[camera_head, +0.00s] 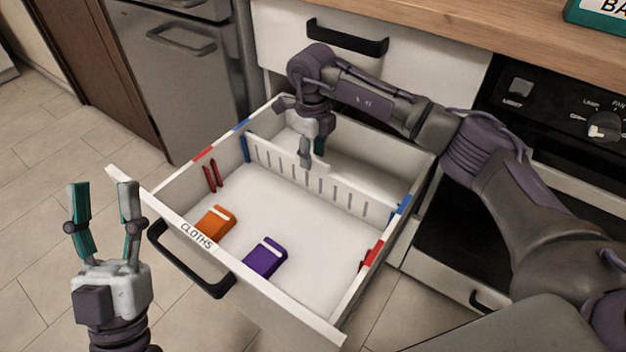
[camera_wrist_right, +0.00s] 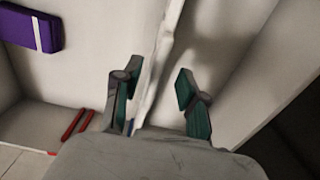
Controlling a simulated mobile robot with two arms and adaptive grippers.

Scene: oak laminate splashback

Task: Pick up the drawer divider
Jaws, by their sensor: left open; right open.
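The drawer divider (camera_head: 345,194) is a white slotted panel standing upright across the open drawer, between blue marks on the two side walls. In the right wrist view the divider (camera_wrist_right: 163,55) runs between the open fingers. My right gripper (camera_head: 312,160) is open over the divider, with its fingers pointing down on either side of the panel. In the wrist view the right gripper (camera_wrist_right: 155,98) shows a gap to the right of the panel; contact on the left is unclear. My left gripper (camera_head: 102,190) is open and empty, outside the drawer at the left.
The drawer (camera_head: 185,216), labelled CLOTHS, holds an orange packet (camera_head: 213,222) and a purple packet (camera_head: 265,258) in front of the divider. Red slots (camera_head: 211,178) mark the side walls. The black handle (camera_head: 190,262) sticks out in front. An oven (camera_head: 560,130) stands at right.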

